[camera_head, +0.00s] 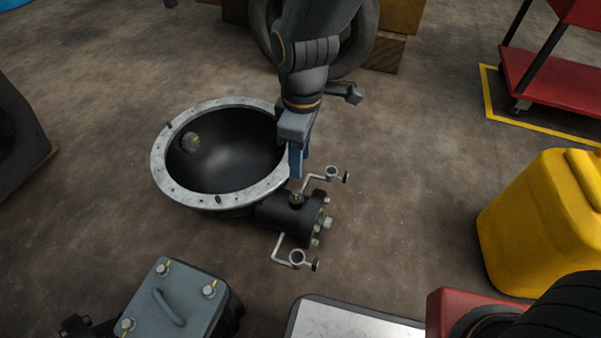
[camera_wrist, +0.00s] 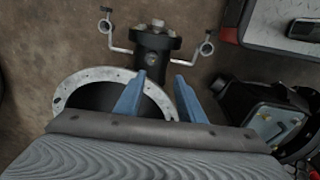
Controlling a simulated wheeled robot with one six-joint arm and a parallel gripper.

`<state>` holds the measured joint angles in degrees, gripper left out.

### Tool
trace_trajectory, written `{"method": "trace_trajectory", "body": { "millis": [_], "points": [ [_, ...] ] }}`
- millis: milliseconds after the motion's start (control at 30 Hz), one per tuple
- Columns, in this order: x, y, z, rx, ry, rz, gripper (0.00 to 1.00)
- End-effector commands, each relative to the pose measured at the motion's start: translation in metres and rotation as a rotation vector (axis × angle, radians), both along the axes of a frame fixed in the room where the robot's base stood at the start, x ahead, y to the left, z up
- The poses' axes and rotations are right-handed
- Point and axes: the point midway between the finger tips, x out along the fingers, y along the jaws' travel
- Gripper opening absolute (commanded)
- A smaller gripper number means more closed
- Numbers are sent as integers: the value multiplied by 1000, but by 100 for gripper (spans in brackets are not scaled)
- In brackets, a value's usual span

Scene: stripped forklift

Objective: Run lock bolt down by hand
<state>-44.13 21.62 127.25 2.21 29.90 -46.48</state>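A black cylindrical housing (camera_head: 275,213) sticks out from the pale flanged rim of a dark bowl-shaped casting (camera_head: 165,158) on the floor. A small bolt head (camera_head: 295,199) shows on top of the housing; I take it as the lock bolt. The wrist view shows it (camera_wrist: 152,60) on the housing (camera_wrist: 150,75), beyond the fingertips. My gripper (camera_head: 296,176) points down, with its blue fingertips just above the bolt in the head view. In the wrist view my gripper (camera_wrist: 160,76) has its fingers apart with nothing between them. I cannot tell whether a finger touches the housing.
Thin bent metal arms with ring ends (camera_head: 331,174) (camera_head: 297,258) rise on both sides of the housing. A grey bolted block (camera_head: 172,305) stands at the front left. A yellow canister (camera_head: 540,225) and a red cart (camera_head: 560,75) are at the right. Bare floor lies between.

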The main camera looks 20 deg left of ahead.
Motion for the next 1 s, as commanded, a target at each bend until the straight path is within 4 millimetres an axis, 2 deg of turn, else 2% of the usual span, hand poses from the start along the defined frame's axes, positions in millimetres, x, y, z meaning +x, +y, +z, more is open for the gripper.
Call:
{"method": "trace_trajectory", "body": {
  "millis": [33,200,300,567,1000],
  "points": [
    [6,5,-24,-12,4,61,36],
    [19,17,-68,-24,0,223,36],
    [23,20,-82,-28,0,273,36],
    [24,22,-99,-29,-2,296,36],
    [25,21,-158,-29,-2,294,36]
  ]
}}
